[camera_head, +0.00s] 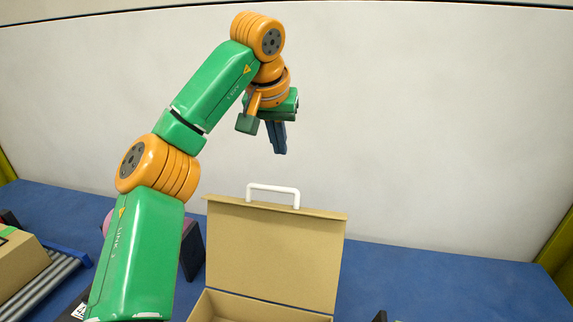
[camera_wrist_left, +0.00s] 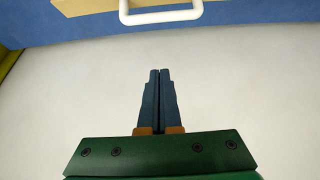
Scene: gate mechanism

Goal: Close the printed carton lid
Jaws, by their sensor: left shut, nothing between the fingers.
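The brown carton (camera_head: 262,308) stands at the bottom middle of the head view, its near part cut off by the frame edge. Its lid (camera_head: 272,252) stands open, close to upright, at the back of the carton. A white handle (camera_head: 273,189) sits on the lid's top edge; it also shows at the top of the left wrist view (camera_wrist_left: 161,16). No print shows on the lid face in view. My left gripper (camera_head: 280,152) is shut and empty, pointing down above the lid and handle, apart from them. Its fingers also show in the left wrist view (camera_wrist_left: 160,72). My right gripper is not seen.
A roller conveyor (camera_head: 45,288) with a cardboard box (camera_head: 18,262) on it lies at the left. A dark block (camera_head: 192,250) stands left of the carton. The blue surface (camera_head: 450,275) right of the carton is mostly clear. A pale wall (camera_head: 430,120) rises behind.

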